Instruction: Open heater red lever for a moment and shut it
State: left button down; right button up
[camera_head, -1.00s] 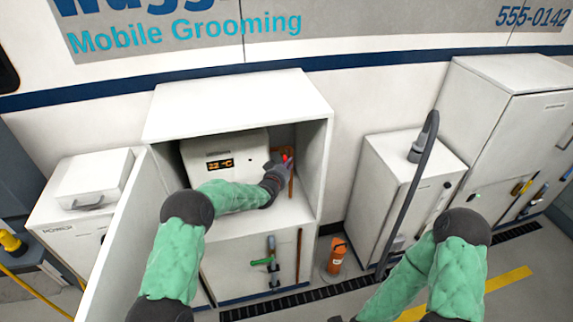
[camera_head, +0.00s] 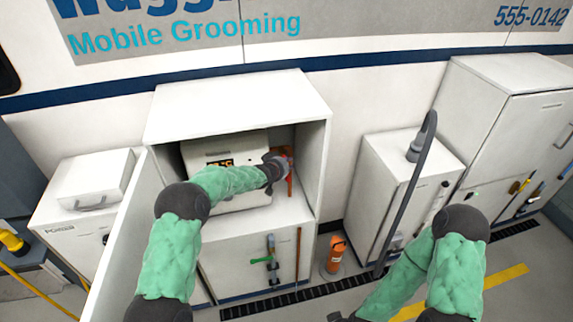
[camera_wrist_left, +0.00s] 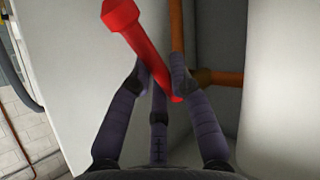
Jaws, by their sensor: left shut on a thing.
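The red lever (camera_wrist_left: 138,38) shows large in the left wrist view, running from its thick end at the top down between my fingers. In the head view only a bit of it shows at my fingertips, inside the open cabinet right of the white heater (camera_head: 245,198). My left gripper (camera_wrist_left: 160,85) is shut on the red lever. In the head view the left gripper (camera_head: 281,163) is beside the copper pipe, and my forearm partly covers the heater's display. Only a dark part of my right gripper (camera_head: 337,317) shows at the bottom edge; its fingers are cut off.
The cabinet door (camera_head: 122,240) stands open on the left. An upright copper pipe (camera_wrist_left: 176,25) runs behind the lever, near the cabinet's side wall (camera_head: 314,170). Below are a green-handled valve (camera_head: 262,260) and an orange object (camera_head: 337,253) on the floor.

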pick_arm(q)
jog(key=c, duration=1.1)
grip_release()
jog(key=v, duration=1.2)
